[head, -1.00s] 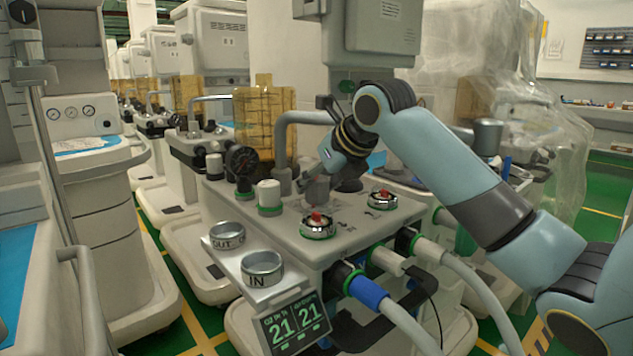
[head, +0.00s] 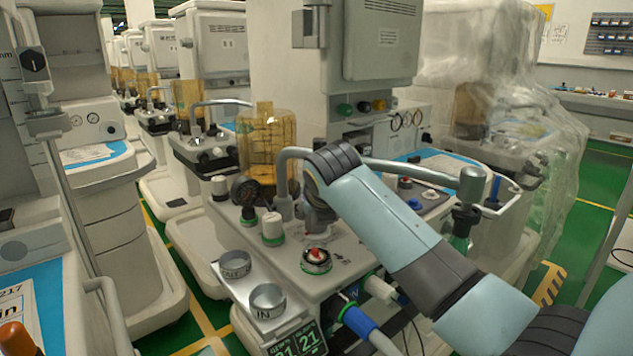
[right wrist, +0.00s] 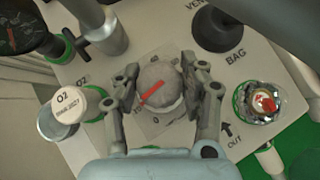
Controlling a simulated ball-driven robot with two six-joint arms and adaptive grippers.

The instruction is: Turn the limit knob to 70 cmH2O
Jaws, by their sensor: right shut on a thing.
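The limit knob (right wrist: 160,92) is a round grey dial with a red pointer line, seen from above in the right wrist view. The line points to the lower left. The scale printed around it is partly covered and too small to read. My right gripper (right wrist: 161,76) has one finger on each side of the knob and is shut on it. In the head view my right arm reaches in from the right, and its wrist (head: 318,208) is low over the cart top. It mostly hides the knob there. My left gripper is not in view.
A red-topped valve (head: 317,257) stands in front of the wrist. A white-capped O2 post (head: 272,228) and a dark gauge (head: 245,190) stand to its left. The IN port (head: 268,298) is at the front. A black BAG port (right wrist: 217,30) is close to the right finger.

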